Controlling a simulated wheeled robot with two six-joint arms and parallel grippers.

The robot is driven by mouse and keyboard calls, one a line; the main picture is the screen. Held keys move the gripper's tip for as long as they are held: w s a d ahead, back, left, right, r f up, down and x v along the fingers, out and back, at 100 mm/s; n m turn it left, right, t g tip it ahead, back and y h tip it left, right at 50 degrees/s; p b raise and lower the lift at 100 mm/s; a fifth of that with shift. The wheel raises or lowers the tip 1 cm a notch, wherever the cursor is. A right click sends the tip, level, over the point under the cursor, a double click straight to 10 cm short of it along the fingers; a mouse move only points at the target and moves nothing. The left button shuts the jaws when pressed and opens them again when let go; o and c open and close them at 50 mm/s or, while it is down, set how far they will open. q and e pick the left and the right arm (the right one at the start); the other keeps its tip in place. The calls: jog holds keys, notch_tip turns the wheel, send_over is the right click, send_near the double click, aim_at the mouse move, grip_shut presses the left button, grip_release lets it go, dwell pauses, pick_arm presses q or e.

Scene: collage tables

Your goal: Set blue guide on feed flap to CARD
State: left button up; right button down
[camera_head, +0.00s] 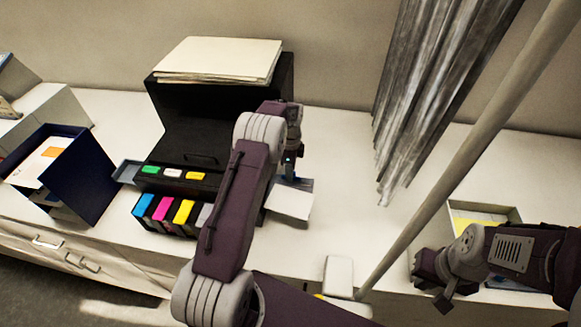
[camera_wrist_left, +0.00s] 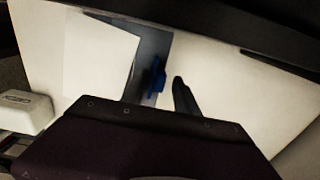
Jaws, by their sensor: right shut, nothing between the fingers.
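My left gripper (camera_head: 289,172) points down over the flap. In the left wrist view, the small blue guide (camera_wrist_left: 155,78) stands on the grey flap strip (camera_wrist_left: 152,50). My left gripper (camera_wrist_left: 157,88) appears open there, one dark finger just right of the guide with a gap between; the other finger is hard to make out. I cannot read any CARD mark. My right gripper (camera_head: 436,288) is shut and empty at the lower right.
Coloured cartridges (camera_head: 163,208) sit at the printer's front, below several coloured buttons (camera_head: 172,173). A dark blue box (camera_head: 75,170) stands at left. A pale pole (camera_head: 450,165) crosses the right side. A tray (camera_head: 483,212) lies near my right arm. Table behind the flap is clear.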

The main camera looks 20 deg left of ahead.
pick_arm(q)
grip_shut()
jog(key=shift+w+a+r, duration=0.1)
jog(key=shift+w+r, duration=0.05)
jog(key=shift+r, duration=0.1)
dwell(1.2)
